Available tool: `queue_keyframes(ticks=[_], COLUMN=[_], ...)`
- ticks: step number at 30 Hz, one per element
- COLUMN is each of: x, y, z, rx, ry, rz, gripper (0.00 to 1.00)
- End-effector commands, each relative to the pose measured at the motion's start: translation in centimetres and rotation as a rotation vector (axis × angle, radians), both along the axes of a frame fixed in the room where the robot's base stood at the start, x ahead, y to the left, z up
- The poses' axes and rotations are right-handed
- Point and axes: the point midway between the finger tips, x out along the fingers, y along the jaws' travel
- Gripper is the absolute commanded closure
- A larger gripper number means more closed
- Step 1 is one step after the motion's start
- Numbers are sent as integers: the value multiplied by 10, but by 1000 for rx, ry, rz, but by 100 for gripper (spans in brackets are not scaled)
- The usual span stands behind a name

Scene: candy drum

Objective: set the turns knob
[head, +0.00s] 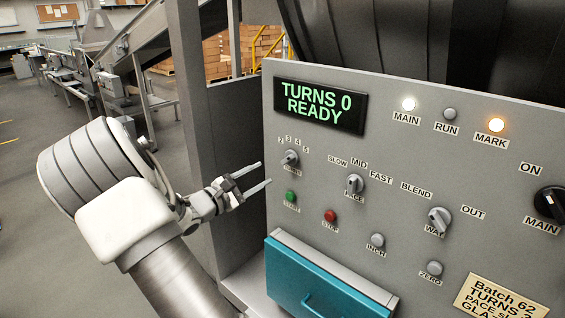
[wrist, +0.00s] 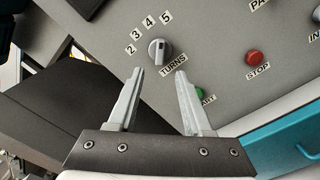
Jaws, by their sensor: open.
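The turns knob (head: 290,158) is a small grey knob at the left of the control panel, with the numbers 2 to 5 in an arc above it. In the wrist view the turns knob (wrist: 159,51) lies beyond my fingertips, between their lines. My gripper (head: 264,173) is open and empty, just left of the knob, and it also shows in the wrist view (wrist: 159,72). The fingers appear apart from the knob. The display (head: 320,105) reads TURNS 0 READY. Which number the knob points at is hard to tell.
The green start button (head: 291,197) and red stop button (head: 330,216) sit below the knob. The pace knob (head: 354,184) is to its right. A teal drawer (head: 322,283) juts out under the panel. A dark upright post (head: 205,130) stands left of the panel.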

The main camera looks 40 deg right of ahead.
Motion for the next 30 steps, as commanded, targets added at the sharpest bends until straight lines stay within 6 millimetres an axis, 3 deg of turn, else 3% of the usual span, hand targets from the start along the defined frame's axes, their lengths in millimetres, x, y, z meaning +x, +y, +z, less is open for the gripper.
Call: queue_keyframes(ticks=[6, 12, 18, 27, 30], x=[3, 6, 8, 8, 8], y=[-50, -83, -97, -99, -99], z=[1, 1, 0, 0, 0], rx=[-2, -1, 0, 0, 0], ry=[2, 1, 1, 1, 1], rz=[-4, -2, 0, 0, 0], gripper=[50, 50, 50, 50, 68])
